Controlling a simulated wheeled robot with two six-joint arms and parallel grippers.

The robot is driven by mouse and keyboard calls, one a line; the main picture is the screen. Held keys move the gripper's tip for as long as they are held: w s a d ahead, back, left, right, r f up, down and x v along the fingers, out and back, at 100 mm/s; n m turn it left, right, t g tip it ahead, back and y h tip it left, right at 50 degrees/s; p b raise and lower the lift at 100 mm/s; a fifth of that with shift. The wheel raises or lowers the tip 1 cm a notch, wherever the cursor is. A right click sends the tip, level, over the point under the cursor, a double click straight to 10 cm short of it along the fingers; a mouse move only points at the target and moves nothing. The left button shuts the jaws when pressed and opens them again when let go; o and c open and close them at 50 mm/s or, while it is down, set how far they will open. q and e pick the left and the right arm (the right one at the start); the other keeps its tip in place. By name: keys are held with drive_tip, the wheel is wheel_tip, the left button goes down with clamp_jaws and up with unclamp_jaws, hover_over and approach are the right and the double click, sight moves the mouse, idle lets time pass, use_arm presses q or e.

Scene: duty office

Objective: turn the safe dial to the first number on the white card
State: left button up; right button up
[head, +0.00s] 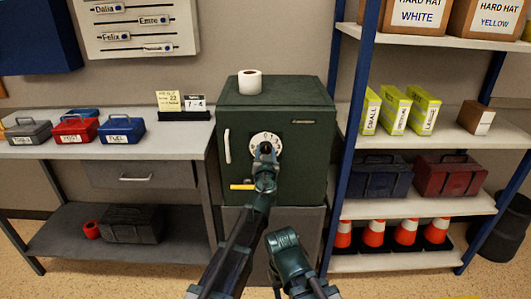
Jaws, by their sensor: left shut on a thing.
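The dark green safe (235,125) stands in the middle of the head view with its door closed. Its round white dial (256,140) is on the door, with digits around the rim; a 0 and a 1 seem to show near the top. My left gripper (265,149) is at the dial's centre, shut on its knob, and hides the middle and lower part. The white card (195,103) stands in a black holder on the desk left of the safe; it seems to read 7 - 4. Of my right arm only links show at the bottom; its gripper is out of sight.
A paper roll (250,82) stands on the safe. A yellow lever (243,187) and a white handle (227,146) are on its door. A yellow card (169,101) is beside the white one. A blue-post shelf (357,110) stands close on the right.

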use_arm(q)
clamp_jaws()
drive_tip(key=shift+m, duration=0.3)
